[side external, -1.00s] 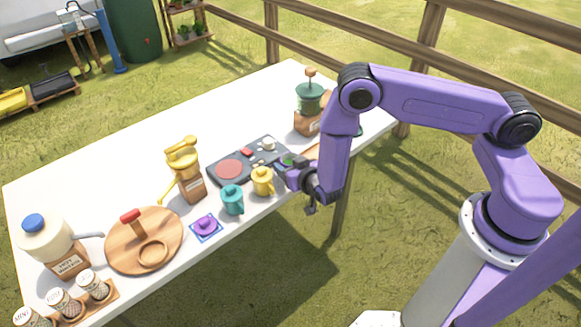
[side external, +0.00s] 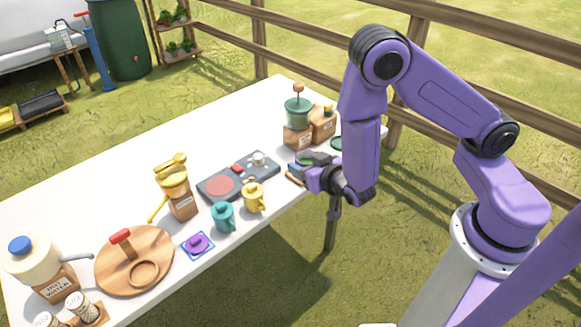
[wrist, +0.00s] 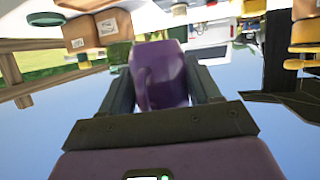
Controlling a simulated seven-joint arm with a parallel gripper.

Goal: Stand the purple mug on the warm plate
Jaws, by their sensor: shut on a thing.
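In the side view my gripper (side external: 303,170) is at the table's near edge, right of the warm plate; the mug cannot be made out there. The warm plate (side external: 220,186) is a red disc at the left end of a dark panel (side external: 262,176). Nothing stands on the disc.
A yellow mug (side external: 253,197) and a teal mug (side external: 223,216) stand in front of the panel. A purple lid (side external: 197,242) lies on a blue mat. A yellow press (side external: 175,185) stands left of the panel, a green grinder (side external: 298,115) behind my gripper. The table's back left is clear.

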